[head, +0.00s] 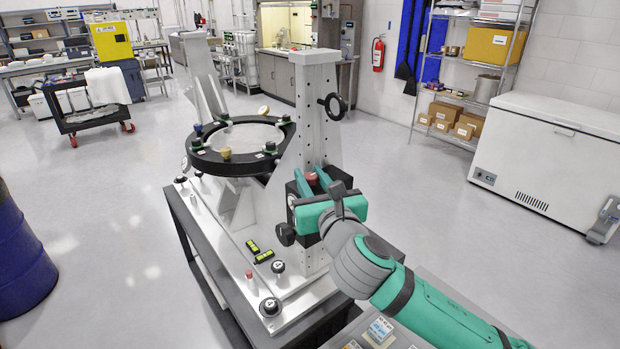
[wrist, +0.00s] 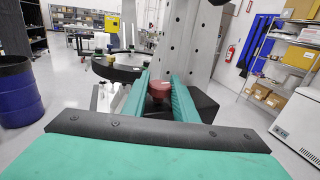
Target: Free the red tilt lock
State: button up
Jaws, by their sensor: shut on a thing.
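The red tilt lock (head: 311,177) is a small red knob at the black block on the near upright post of the mirror fixture. My gripper (head: 312,184) reaches it from the front, with one teal finger on each side. In the wrist view the red tilt lock (wrist: 159,89) sits between the two finger ends of my gripper (wrist: 160,94), which is shut on it. The fingers hide its sides, and its turn position cannot be told. The round mirror (head: 238,136) lies nearly flat in its black ring behind the post.
A black handwheel (head: 333,106) sticks out high on the post (head: 318,125). A dark knob (head: 286,234) sits below my gripper. Another small red knob (head: 249,274) and two level vials (head: 258,252) are on the base plate. The floor right of the cart is clear.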

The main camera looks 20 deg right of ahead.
jog(key=n+y, duration=0.1)
jog(key=y, duration=0.1)
jog(key=n+y, duration=0.1)
jog(key=y, duration=0.1)
jog(key=n+g+y, duration=0.1)
jog(key=n+y, duration=0.1)
jog(key=shift+w+d+r, duration=0.1)
jog(key=shift+d+r, duration=0.05)
jog(key=shift+d, duration=0.15)
jog(key=n+g+y, duration=0.2)
jog(key=y, duration=0.1)
jog(key=n+g+y, duration=0.2)
jog(key=n+y, duration=0.1)
jog(key=y, duration=0.1)
jog(key=shift+w+a, duration=0.15)
jog(key=n+g+y, duration=0.2)
jog(key=g, duration=0.1)
jog(key=n+g+y, duration=0.2)
jog(key=g, duration=0.1)
jog(key=shift+a+n, duration=0.1)
jog(key=shift+n, duration=0.2)
jog(key=shift+n+g+y, duration=0.4)
jog(key=shift+n+g, duration=0.5)
jog(key=shift+g, duration=0.4)
jog(key=shift+s+n+g, duration=0.25)
jog(key=shift+n+g, duration=0.05)
jog(key=shift+g, duration=0.2)
jog(key=o, duration=1.1)
jog(key=shift+c, duration=0.2)
